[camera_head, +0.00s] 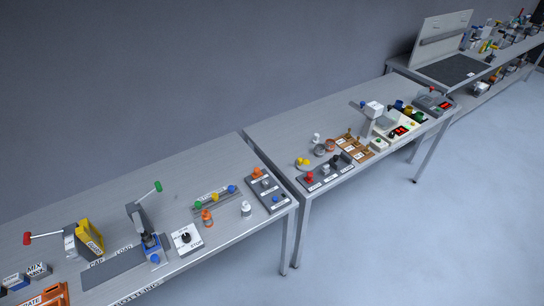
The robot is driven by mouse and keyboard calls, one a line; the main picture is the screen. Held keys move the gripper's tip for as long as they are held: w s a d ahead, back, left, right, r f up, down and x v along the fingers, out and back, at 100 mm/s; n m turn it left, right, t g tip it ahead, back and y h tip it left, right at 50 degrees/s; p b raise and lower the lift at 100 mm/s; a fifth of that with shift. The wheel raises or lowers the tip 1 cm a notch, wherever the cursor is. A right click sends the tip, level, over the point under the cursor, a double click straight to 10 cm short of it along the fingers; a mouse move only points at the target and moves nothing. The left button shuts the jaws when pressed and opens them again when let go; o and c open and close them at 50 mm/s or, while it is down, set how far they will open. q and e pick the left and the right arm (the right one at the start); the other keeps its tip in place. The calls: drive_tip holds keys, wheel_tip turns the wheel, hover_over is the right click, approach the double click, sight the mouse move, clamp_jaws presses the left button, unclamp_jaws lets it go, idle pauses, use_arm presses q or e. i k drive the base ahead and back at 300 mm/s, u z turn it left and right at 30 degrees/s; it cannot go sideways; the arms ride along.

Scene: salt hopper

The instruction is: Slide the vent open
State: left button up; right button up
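No part labelled as a vent can be read from here. A grey slider strip (231,207) on the near table carries green, yellow and blue knobs, and its label is too small to read. Right of it, a dark panel (265,187) has an orange knob, a pale knob and a blue knob, with small unreadable labels. I cannot tell whether either one is the vent. Neither of my grippers is in view.
The near grey table (95,215) also holds a green-handled press (146,218), a white dial box (187,239) and a red-handled yellow device (89,237). A second table (290,125) with more devices stands beyond a narrow gap. The near table's back strip is clear.

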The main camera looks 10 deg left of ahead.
sight(257, 172)
drive_tip(key=u, duration=0.25)
drive_tip(key=i, duration=0.75)
drive_tip(key=u, duration=0.5)
